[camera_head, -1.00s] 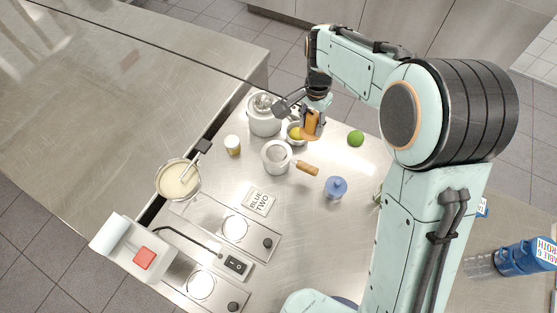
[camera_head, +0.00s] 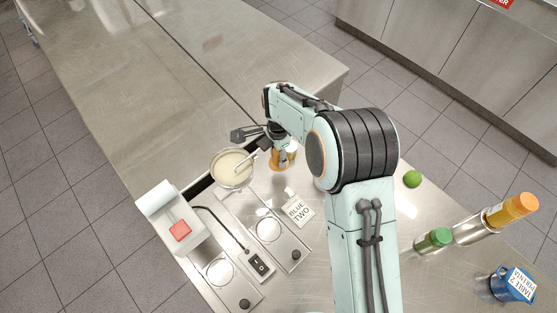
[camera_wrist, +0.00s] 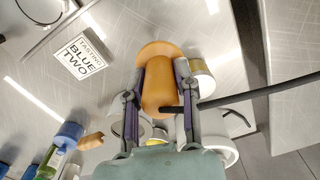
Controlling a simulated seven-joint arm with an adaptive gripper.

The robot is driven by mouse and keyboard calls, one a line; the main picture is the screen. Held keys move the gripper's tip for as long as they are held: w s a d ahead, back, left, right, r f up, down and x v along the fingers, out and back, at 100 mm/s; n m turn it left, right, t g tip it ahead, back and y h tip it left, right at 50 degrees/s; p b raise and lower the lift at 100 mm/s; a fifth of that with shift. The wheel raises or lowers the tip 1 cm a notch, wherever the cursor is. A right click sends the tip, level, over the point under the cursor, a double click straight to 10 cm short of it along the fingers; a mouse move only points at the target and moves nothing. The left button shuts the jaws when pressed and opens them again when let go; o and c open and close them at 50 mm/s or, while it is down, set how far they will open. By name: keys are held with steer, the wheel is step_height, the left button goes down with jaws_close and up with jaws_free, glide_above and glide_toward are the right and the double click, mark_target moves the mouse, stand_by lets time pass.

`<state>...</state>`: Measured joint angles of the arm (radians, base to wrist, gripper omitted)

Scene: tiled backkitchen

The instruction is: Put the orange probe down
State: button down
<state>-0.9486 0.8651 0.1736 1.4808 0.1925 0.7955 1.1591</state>
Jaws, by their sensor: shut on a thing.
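My gripper (camera_wrist: 158,95) is shut on the orange probe (camera_wrist: 158,62), whose rounded orange body sits between the two fingers in the wrist view. In the head view the orange probe (camera_head: 280,160) hangs below my gripper (camera_head: 279,142), beside the pot of pale soup (camera_head: 231,184) and above the steel counter. A dark rod (camera_wrist: 250,92) crosses close by the probe in the wrist view; I cannot tell whether it belongs to the probe. The probe's far end is not clear.
A "BLUE TWO" card (camera_head: 297,210) lies on the counter, with burners (camera_head: 268,229) and a switch box (camera_head: 258,264) nearby. A jar (camera_wrist: 203,80) stands close to the right finger. A lime (camera_head: 412,179) and bottles are at right. Bare counter shows around the card.

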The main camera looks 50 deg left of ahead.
steer(key=shift+f, duration=1.3)
steer(key=shift+f, duration=0.15)
steer(key=c, duration=0.8)
jaws_free()
